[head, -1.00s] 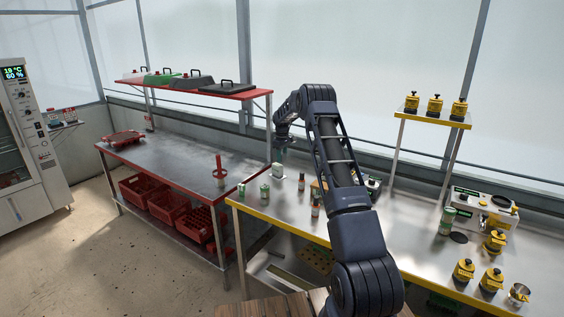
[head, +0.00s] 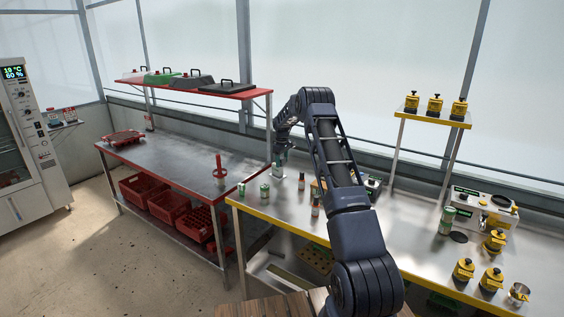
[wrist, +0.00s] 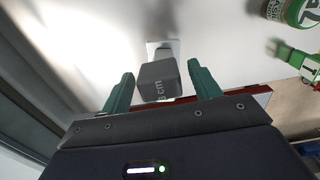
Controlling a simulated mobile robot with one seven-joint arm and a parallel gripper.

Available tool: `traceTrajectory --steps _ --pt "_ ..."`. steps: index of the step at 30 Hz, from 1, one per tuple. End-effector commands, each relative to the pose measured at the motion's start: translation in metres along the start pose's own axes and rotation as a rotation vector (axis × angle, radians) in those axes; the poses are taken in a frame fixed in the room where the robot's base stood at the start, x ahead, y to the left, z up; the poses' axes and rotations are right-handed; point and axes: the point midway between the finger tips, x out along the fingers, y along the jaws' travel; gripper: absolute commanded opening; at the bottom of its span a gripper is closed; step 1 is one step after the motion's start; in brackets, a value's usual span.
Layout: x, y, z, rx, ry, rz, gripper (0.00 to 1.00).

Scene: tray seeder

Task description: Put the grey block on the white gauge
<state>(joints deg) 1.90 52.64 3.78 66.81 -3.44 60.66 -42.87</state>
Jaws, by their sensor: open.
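The grey block (wrist: 158,82), with light lettering on its face, is between the two green fingers of my gripper (wrist: 161,78) in the wrist view. The fingers are open, with a visible space on each side of the block. A small white piece, which looks like the white gauge (wrist: 157,48), shows just beyond the block; I cannot tell whether the block rests on it. In the head view, my gripper (head: 279,160) is low over the yellow-edged bench, at its back left, and the block there is mostly hidden by the fingers.
A green-labelled can (head: 265,191) and small bottles (head: 315,206) stand near the gripper on the bench (head: 285,223). A red-framed bench (head: 175,160) adjoins on the left, with a red-handled tool (head: 219,172). Yellow-lidded pots (head: 464,269) stand at right.

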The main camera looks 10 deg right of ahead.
Motion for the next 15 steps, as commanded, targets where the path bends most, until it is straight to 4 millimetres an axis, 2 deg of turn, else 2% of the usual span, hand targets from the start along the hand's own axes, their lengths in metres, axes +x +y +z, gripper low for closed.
traceTrajectory --steps 5,15 --pt "-0.012 0.000 0.000 0.000 0.001 0.001 0.62" --pt "-0.075 0.001 0.000 0.000 0.002 0.002 0.62"
